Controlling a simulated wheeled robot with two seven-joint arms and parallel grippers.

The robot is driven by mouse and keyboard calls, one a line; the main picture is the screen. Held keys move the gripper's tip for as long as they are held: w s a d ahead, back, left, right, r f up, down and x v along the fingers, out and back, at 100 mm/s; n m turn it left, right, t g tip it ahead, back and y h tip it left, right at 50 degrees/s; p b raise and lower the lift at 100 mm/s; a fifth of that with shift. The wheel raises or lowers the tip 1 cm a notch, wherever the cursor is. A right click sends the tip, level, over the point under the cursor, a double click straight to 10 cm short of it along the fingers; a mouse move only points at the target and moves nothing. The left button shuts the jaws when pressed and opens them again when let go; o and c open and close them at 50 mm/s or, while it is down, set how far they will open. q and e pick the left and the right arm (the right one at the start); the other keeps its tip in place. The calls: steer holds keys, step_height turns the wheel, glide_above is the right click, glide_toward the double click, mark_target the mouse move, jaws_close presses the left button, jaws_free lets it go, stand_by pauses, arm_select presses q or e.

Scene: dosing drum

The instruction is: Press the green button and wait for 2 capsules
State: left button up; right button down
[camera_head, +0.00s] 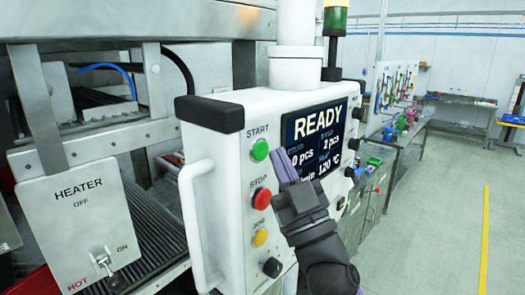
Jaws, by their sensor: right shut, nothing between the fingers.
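The green button (260,149) sits under the label START on the white control panel (223,120). My right gripper (279,153) is shut and empty, its fingertips just right of the green button; I cannot tell whether they touch it. The screen (321,124) reads READY, with 0 pcs on the left, 2 pcs on the right and 120 °C below; the gripper and arm hide part of its lower left. No capsules are visible. My left gripper is not in view.
A red STOP button (262,198), a yellow button (260,237) and a black knob (272,267) lie below the green one. A white handle (190,215) juts from the panel's left. A heater box (83,225) with a toggle switch stands at left. Open floor lies right.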

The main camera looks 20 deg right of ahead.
steer(key=shift+w, duration=0.1)
steer(key=shift+w+a, duration=0.15)
steer(key=shift+w, duration=0.15)
